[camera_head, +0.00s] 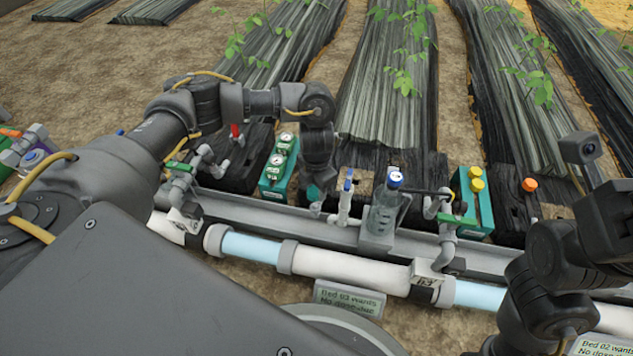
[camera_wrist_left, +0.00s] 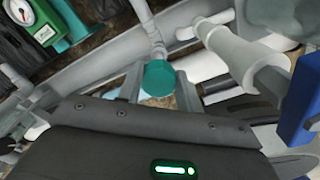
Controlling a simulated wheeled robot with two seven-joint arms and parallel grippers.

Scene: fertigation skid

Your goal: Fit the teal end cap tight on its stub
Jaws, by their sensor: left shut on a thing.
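The teal end cap (camera_wrist_left: 159,78) sits between the two grey fingers of my left gripper (camera_wrist_left: 160,88) in the left wrist view. The fingers are shut on its sides. A thin grey pipe stub (camera_wrist_left: 155,48) meets the cap from above in that view; how far the cap is seated on it cannot be told. In the head view the cap (camera_head: 313,192) is a small teal patch under my left gripper (camera_head: 318,200), mostly hidden by the wrist. My right arm shows at the right edge, but its fingers do not show.
A clear bottle with a blue cap (camera_head: 385,205) and a white riser with a blue valve (camera_head: 346,195) stand right of the left gripper. A green gauge box (camera_head: 278,168) is close on its left. A white and blue pipe (camera_head: 335,268) runs in front.

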